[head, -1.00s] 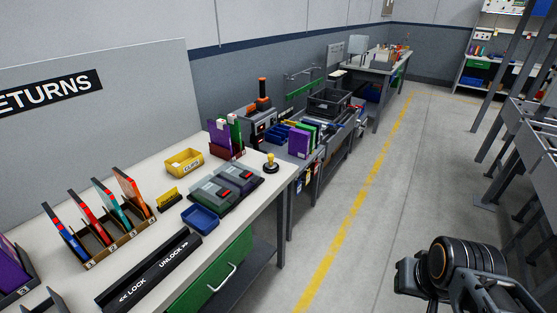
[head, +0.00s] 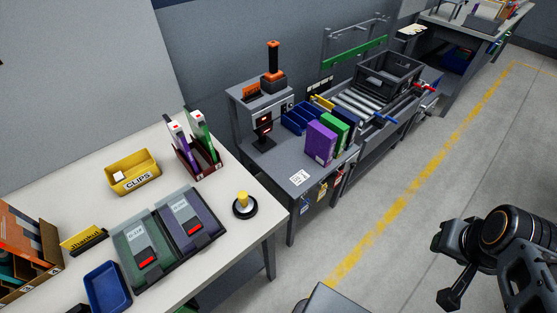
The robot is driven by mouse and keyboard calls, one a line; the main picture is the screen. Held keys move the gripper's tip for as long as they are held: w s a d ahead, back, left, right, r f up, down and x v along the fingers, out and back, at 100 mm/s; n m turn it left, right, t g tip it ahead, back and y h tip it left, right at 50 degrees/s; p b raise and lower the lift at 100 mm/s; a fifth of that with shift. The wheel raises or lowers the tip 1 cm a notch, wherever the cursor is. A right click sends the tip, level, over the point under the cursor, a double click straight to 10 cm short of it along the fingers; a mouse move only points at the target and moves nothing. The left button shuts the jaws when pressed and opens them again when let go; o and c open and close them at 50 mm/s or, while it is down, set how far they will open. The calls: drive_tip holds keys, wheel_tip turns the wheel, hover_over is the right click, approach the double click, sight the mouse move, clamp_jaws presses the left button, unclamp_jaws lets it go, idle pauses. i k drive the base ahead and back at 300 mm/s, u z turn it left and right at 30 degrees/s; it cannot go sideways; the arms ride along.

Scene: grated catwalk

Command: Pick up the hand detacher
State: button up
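A small round black base with a yellow knob on top (head: 243,204) stands upright near the right end of the white table (head: 225,255). It is the likeliest hand detacher, though no label on it can be read. My gripper (head: 458,266) shows at the lower right, over the floor and well to the right of the table, apart from the knob. Its fingertips are dark and seen at an angle, so whether it is open or shut is unclear. Nothing can be seen held in it.
Near the knob are two cases (head: 164,236) in a tray, a yellow CLIPS bin (head: 132,173), a blue tray (head: 107,288) and a maroon rack (head: 198,160). A grey bench (head: 290,178) with boxes adjoins the table. The floor (head: 400,210) right of it is clear.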

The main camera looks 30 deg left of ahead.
sight(245, 207)
drive_tip(key=i, duration=0.85)
drive_tip(key=u, duration=3.4)
